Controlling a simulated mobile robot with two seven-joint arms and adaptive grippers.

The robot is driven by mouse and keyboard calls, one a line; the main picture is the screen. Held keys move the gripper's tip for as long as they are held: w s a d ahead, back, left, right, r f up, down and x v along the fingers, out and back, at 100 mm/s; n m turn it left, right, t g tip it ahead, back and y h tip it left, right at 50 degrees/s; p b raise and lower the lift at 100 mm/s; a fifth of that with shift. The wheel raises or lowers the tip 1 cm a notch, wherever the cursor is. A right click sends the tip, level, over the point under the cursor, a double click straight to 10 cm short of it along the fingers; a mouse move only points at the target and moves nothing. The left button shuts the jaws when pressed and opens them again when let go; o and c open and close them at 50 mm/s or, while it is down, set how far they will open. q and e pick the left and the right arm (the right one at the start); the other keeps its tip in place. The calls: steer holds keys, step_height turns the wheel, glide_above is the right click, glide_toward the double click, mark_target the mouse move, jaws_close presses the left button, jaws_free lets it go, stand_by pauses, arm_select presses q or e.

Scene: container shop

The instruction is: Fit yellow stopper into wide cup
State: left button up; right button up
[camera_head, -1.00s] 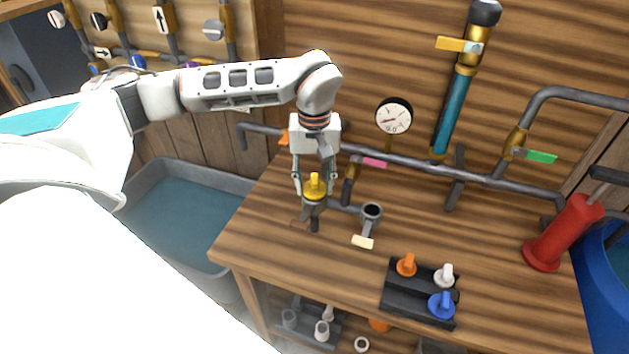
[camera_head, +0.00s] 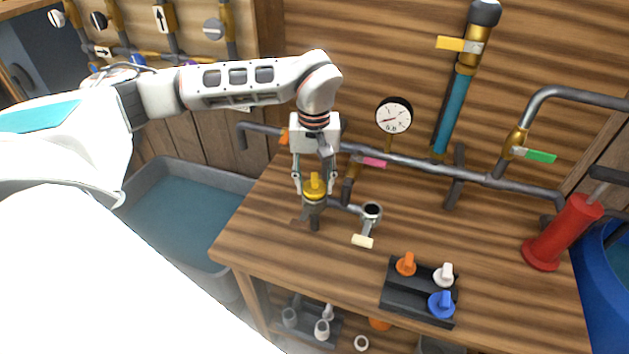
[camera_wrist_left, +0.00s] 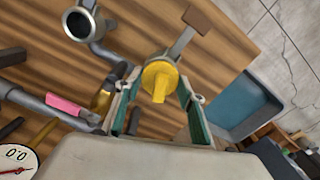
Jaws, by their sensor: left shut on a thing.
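My left gripper (camera_head: 315,186) points down over the left part of the bench and is shut on the yellow stopper (camera_head: 315,193). In the left wrist view the yellow stopper (camera_wrist_left: 160,78) sits between the two fingers. Directly below it is a dark upright pipe piece (camera_head: 314,218) on the bench pipe; its mouth is hidden by the stopper, so I cannot tell whether the stopper is seated. To its right an open round cup (camera_head: 371,212) with a cream tag faces up; it also shows in the left wrist view (camera_wrist_left: 80,23). My right gripper is out of view.
A dark rack (camera_head: 403,291) holds orange, white and blue stoppers at the front right. A red cylinder (camera_head: 562,236) stands at the right. Pipes, a gauge (camera_head: 393,116) and valves line the back wall. The bench between cup and red cylinder is clear. A water tub (camera_head: 185,205) stands left.

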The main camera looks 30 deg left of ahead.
arm_select(q)
steer(key=shift+f, duration=0.6)
steer(key=o, duration=1.2)
steer(key=shift+r, duration=0.1)
step_height(320, 180, up, 12)
steer(key=shift+f, duration=0.1)
